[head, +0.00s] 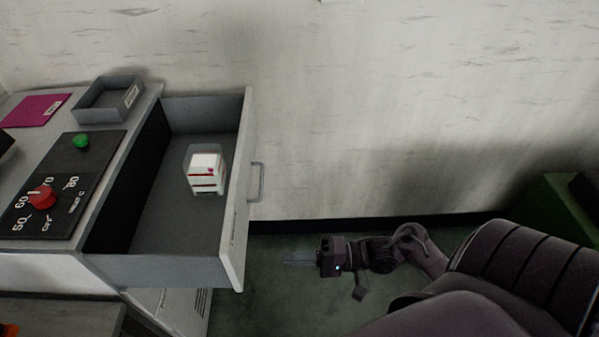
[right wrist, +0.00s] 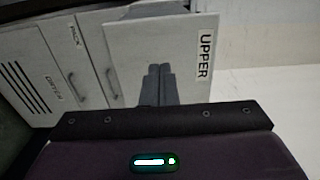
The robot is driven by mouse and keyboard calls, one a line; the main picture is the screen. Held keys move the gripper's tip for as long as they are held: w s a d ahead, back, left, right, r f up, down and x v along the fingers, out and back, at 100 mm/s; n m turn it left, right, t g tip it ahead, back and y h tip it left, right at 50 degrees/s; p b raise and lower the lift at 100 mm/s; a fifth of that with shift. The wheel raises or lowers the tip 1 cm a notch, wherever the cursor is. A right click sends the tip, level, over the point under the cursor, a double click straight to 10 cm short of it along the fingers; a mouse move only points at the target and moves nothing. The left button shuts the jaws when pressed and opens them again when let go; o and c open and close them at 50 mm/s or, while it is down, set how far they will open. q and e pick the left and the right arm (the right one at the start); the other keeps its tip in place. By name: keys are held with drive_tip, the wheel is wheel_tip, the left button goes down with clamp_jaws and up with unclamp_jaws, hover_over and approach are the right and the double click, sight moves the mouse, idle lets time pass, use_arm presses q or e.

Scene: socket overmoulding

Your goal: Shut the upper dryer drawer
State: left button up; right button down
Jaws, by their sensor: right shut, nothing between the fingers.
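The upper dryer drawer (head: 238,200) stands pulled out to the right of the dryer cabinet in the head view, its white front facing right with a grey handle (head: 256,182). A white block with red marks (head: 206,172) stands inside the drawer. In the right wrist view the drawer front labelled UPPER (right wrist: 190,45) is ahead of my fingers. My right gripper (head: 287,262) is shut and empty, to the right of the drawer front and apart from it in the head view; its fingers also show in the right wrist view (right wrist: 160,72). My left gripper is not in view.
On the cabinet top are a control panel (head: 68,165) with a red dial and green button, a grey tray (head: 108,99) and a magenta sheet (head: 35,111). A wall runs behind. A green object (head: 550,215) stands at the far right.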

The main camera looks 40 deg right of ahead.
sight(238, 262)
drive_tip(key=p+x, duration=0.1)
drive_tip(key=x, duration=0.7)
drive_tip(key=shift+a+r+p, duration=0.15)
drive_tip(key=shift+a+p, duration=0.05)
drive_tip(key=shift+p, duration=0.2)
drive_tip(key=shift+w+a, duration=0.3)
drive_tip(key=shift+a, duration=0.2)
drive_tip(key=shift+w+a, duration=0.25)
drive_tip(key=shift+a, duration=0.1)
drive_tip(key=x, duration=1.3)
drive_tip(key=shift+w+a, duration=0.2)
drive_tip(key=shift+a, duration=0.05)
drive_tip(key=b+x, duration=0.1)
drive_tip(key=x, duration=0.5)
drive_tip(key=b+x, duration=0.2)
drive_tip(key=x, duration=0.5)
drive_tip(key=shift+w+a+f, duration=0.1)
drive_tip(key=shift+f, duration=0.15)
drive_tip(key=shift+x, duration=0.9)
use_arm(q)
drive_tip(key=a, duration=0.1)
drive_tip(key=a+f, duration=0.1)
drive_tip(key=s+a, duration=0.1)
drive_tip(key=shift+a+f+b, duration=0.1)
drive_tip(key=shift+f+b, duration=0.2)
use_arm(e)
drive_tip(key=shift+r, duration=0.25)
